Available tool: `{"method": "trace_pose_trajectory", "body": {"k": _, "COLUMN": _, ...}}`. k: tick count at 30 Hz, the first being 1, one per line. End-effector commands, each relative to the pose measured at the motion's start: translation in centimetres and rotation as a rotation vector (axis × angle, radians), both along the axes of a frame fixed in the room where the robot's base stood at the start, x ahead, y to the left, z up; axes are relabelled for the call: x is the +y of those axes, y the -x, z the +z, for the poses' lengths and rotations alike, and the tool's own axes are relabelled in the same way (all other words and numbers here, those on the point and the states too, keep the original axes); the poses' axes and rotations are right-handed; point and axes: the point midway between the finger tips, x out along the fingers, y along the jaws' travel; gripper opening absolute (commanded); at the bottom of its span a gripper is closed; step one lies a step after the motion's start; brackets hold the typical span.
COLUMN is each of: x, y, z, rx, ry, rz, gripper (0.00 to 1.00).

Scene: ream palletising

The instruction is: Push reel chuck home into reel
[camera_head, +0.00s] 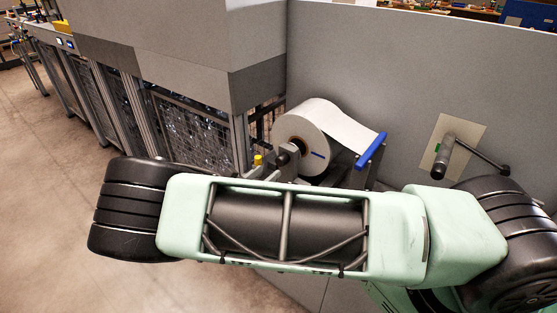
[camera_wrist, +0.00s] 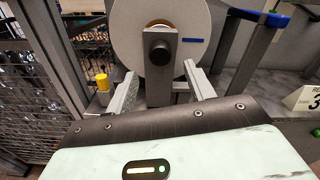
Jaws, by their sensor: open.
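The white paper reel (camera_head: 306,140) sits on its stand in front of the grey wall panel, with a strip of paper running right to a blue bar. In the wrist view the reel (camera_wrist: 205,60) faces me, with a brown core ring and a blue mark on its face. The dark round reel chuck (camera_wrist: 160,53) is on a grey upright arm at the reel's centre; it also shows in the head view (camera_head: 283,158). How deep it sits in the core I cannot tell. My gripper (camera_wrist: 162,88) is open, its two fingers apart on either side of the grey upright, below the chuck.
A yellow knob (camera_wrist: 102,82) stands left of my gripper, near a mesh guard (camera_wrist: 25,90). The blue bar (camera_head: 371,151) is right of the reel. A crank handle (camera_head: 465,150) juts from a beige wall plate. A white sign (camera_wrist: 305,100) stands at right.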

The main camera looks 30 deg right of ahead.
Motion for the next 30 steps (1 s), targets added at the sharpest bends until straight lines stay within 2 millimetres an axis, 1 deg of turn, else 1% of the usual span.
{"method": "trace_pose_trajectory", "body": {"k": 1, "x": -1.1, "y": -0.4, "z": 0.3, "rx": 0.001, "ry": 0.003, "rz": -0.004, "gripper": 0.53}}
{"method": "trace_pose_trajectory", "body": {"k": 3, "x": -2.4, "y": -0.9, "z": 0.3, "rx": -0.001, "ry": 0.002, "rz": -0.003, "gripper": 0.53}}
{"method": "trace_pose_trajectory", "body": {"k": 9, "x": -5.1, "y": -2.1, "z": 0.2, "rx": -0.001, "ry": 0.000, "rz": -0.002, "gripper": 0.53}}
{"method": "trace_pose_trajectory", "body": {"k": 15, "x": -6.3, "y": -2.6, "z": 0.0, "rx": -0.001, "ry": -0.001, "rz": -0.001, "gripper": 0.53}}
{"method": "trace_pose_trajectory", "body": {"k": 23, "x": -6.4, "y": -2.6, "z": 0.0, "rx": -0.001, "ry": -0.001, "rz": 0.000, "gripper": 0.53}}
{"method": "trace_pose_trajectory", "body": {"k": 24, "x": -6.4, "y": -2.6, "z": 0.0, "rx": -0.001, "ry": -0.001, "rz": 0.000, "gripper": 0.48}}
{"method": "trace_pose_trajectory", "body": {"k": 26, "x": -6.4, "y": -2.6, "z": 0.0, "rx": -0.001, "ry": -0.001, "rz": 0.000, "gripper": 0.31}}
{"method": "trace_pose_trajectory", "body": {"k": 27, "x": -6.4, "y": -2.6, "z": 0.0, "rx": -0.001, "ry": -0.001, "rz": 0.000, "gripper": 0.20}}
{"method": "trace_pose_trajectory", "body": {"k": 29, "x": -6.4, "y": -2.6, "z": 0.0, "rx": -0.001, "ry": -0.001, "rz": 0.000, "gripper": 0.03}}
{"method": "trace_pose_trajectory", "body": {"k": 30, "x": -6.4, "y": -2.6, "z": 0.0, "rx": -0.001, "ry": -0.001, "rz": 0.000, "gripper": 0.00}}
